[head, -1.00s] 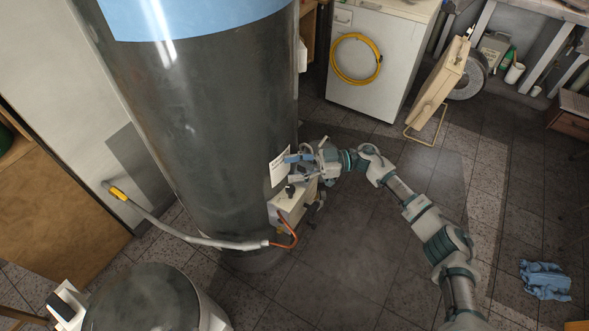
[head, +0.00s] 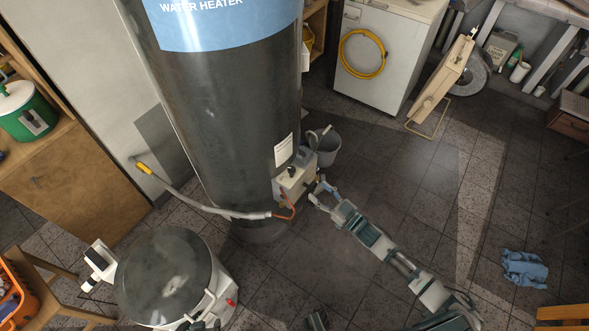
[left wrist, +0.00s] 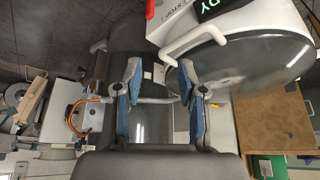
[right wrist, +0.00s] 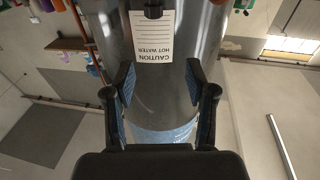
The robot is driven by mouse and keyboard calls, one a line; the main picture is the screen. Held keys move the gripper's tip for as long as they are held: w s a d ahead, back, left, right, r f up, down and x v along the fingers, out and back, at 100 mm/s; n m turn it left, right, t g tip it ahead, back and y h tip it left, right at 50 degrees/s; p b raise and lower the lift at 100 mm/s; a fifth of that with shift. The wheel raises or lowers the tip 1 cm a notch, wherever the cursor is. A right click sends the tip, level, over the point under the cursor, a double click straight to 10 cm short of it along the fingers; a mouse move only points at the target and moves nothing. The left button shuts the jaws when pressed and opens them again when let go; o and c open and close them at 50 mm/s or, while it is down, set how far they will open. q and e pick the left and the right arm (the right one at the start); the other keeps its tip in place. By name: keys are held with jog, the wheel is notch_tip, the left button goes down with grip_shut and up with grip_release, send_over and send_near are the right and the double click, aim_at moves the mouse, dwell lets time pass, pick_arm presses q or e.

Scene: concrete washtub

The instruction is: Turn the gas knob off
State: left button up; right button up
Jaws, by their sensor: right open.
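The gas knob (head: 292,171) is a small black knob on top of the beige valve box (head: 287,187) low on the dark water heater (head: 220,110). My right gripper (head: 316,190) is open and empty just right of the valve box, apart from the knob. In the right wrist view its open fingers (right wrist: 160,92) face the heater. A dark piece, probably the knob (right wrist: 153,9), shows at the top edge by the caution label. My left gripper (left wrist: 160,82) is open and empty in its wrist view. The valve box (left wrist: 88,112) shows left of its fingers.
An orange-red pipe (head: 290,210) and a grey hose (head: 195,206) run at the heater's base. A grey bucket (head: 326,150) stands behind the valve box. A white appliance (head: 378,60) stands at the back.

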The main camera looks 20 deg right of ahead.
jog(key=s+d+f+h, duration=0.1)
jog(key=s+h, duration=0.1)
jog(key=b, duration=0.1)
send_near(294, 172)
jog(key=w, duration=0.3)
jog(key=shift+m, duration=0.3)
jog(key=b+x, duration=0.1)
jog(key=x, duration=0.3)
jog(key=a+b+x, duration=0.1)
jog(key=x, duration=0.2)
jog(key=shift+w+a+f, duration=0.15)
jog(key=shift+w+f, duration=0.05)
jog(key=shift+w+a+r, duration=0.1)
jog(key=shift+w+a, duration=0.1)
jog(key=shift+w, duration=0.2)
pick_arm(q)
jog(key=w+d+r+t+h, duration=0.1)
jog(key=w+d+r+t, duration=0.1)
jog(key=w+t, duration=0.2)
jog(key=w, duration=0.3)
jog(key=shift+w+d+r, duration=0.2)
jog(key=shift+d+r, duration=0.05)
jog(key=shift+d, duration=0.1)
pick_arm(e)
jog(key=shift+c, duration=0.3)
pick_arm(q)
jog(key=shift+f, duration=0.15)
pick_arm(e)
jog(key=shift+y, duration=0.3)
grip_shut()
